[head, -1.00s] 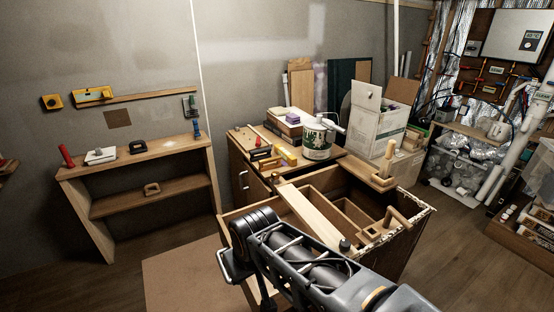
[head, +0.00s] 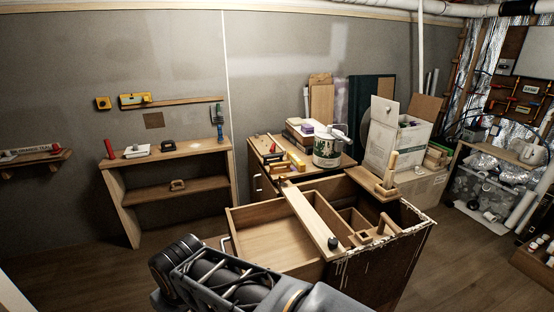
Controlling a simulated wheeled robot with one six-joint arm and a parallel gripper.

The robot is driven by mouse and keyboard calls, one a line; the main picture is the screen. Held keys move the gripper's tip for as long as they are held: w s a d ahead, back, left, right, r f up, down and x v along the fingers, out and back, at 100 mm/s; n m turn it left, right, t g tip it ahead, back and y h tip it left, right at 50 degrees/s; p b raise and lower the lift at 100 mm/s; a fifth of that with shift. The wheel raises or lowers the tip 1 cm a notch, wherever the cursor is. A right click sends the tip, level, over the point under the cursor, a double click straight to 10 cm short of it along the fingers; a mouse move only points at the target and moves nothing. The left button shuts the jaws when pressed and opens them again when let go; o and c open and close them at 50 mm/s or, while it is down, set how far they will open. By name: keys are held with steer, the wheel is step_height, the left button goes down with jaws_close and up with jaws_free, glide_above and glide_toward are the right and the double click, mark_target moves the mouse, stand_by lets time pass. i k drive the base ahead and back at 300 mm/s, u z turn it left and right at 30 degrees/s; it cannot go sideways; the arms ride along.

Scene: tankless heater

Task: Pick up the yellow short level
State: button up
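A short yellow bar that looks like a level (head: 294,160) lies on the wooden cabinet top, left of a white can. Another yellow level-like tool (head: 134,99) is on the wall at the left, at the end of a wooden strip. I cannot tell for sure which is the short level. My arm (head: 235,283) fills the bottom middle of the head view, well below and nearer than both. The gripper's fingers cannot be made out, and no held object shows.
An open wooden drawer unit (head: 240,213) with a plank (head: 315,217) across it stands between my arm and the cabinet. A low wooden shelf (head: 130,213) is at the left. Floor (head: 70,280) is free at the lower left.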

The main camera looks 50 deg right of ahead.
mark_target(299, 164)
steer(key=z, duration=0.25)
steer(key=i, duration=2.1)
steer(key=z, duration=1)
steer(key=i, duration=1.55)
steer(key=z, duration=1.75)
steer(key=i, duration=0.75)
steer(key=z, duration=0.6)
